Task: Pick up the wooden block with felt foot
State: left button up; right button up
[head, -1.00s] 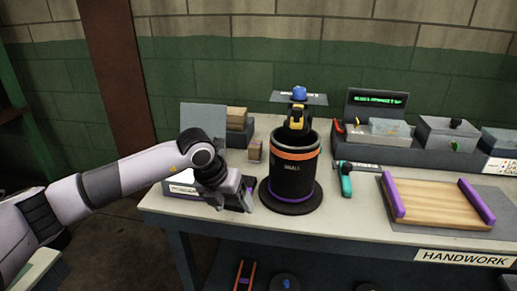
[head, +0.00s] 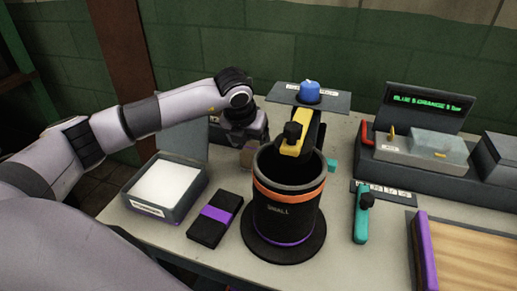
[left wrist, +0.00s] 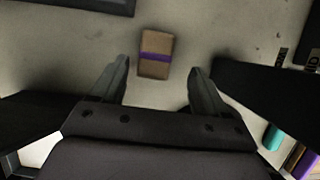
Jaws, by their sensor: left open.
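The wooden block (left wrist: 155,54) is brown with a purple band across it in the left wrist view. It lies on the grey bench top just ahead of my left gripper (left wrist: 158,85), roughly centred between the fingers. The fingers are open and apart from it. In the head view the block (head: 248,155) shows as a small brown piece below my left gripper (head: 250,135), partly hidden by the gripper and the black cylinder. Its felt foot cannot be made out. My right gripper is not in view.
A black cylinder (head: 285,210) with an orange ring stands close in front of the block. A black purple-banded box (head: 215,219) and an open grey box with a white inside (head: 167,185) lie to its left. A teal-handled tool (head: 361,220) lies right of the cylinder.

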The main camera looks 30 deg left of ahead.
aim_at(249, 150)
pick_arm(q)
jog(key=x, duration=0.4)
jog(key=p+x, duration=0.1)
jog(key=x, duration=0.1)
jog(key=shift+a+f, duration=0.3)
jog(key=shift+a, duration=0.05)
jog(key=shift+c, duration=0.3)
jog(key=c, duration=1)
